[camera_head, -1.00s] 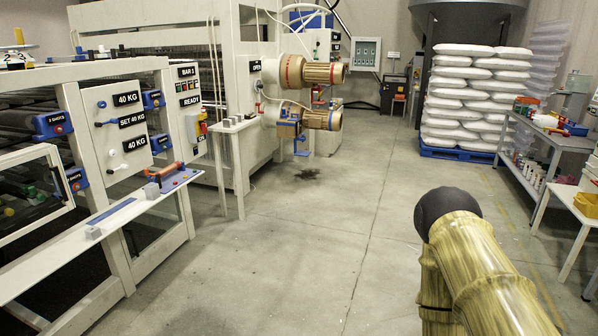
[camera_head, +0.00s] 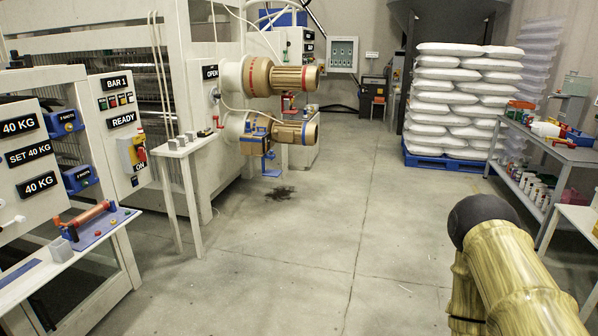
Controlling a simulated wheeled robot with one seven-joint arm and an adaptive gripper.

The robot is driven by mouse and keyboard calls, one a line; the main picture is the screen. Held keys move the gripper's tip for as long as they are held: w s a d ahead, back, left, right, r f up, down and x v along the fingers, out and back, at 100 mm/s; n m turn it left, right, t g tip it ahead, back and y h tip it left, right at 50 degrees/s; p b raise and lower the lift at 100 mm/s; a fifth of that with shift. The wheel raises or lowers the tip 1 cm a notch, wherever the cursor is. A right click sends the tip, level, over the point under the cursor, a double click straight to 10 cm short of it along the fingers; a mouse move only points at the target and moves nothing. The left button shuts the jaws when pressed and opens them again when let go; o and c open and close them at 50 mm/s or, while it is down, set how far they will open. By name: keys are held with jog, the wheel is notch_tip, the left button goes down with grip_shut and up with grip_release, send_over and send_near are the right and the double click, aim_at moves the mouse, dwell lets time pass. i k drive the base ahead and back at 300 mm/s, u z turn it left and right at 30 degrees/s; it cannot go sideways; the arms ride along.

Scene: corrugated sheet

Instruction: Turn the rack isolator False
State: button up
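A red and yellow switch (camera_head: 138,151) sits on the front of a pale control box (camera_head: 119,137) at the left, above an "ON" label (camera_head: 137,180). It looks like a rotary isolator, but no label names it as the rack isolator. Its handle angle is too small to read for certain. The box also bears "BAR 1" and "READY" labels and several small buttons. A tan, bamboo-like arm link of mine with a dark rounded end shows at the lower right, well apart from the switch. My gripper is out of view.
Open concrete floor (camera_head: 270,260) fills the middle. Stacked white sacks (camera_head: 455,105) and a grey shelf table (camera_head: 560,150) stand at the right.

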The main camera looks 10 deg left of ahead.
aim_at(140, 150)
jog(key=u, duration=0.1)
jog(key=i, duration=1.65)
jog(key=u, duration=1)
jog(key=i, duration=1.4)
jog(key=u, duration=0.95)
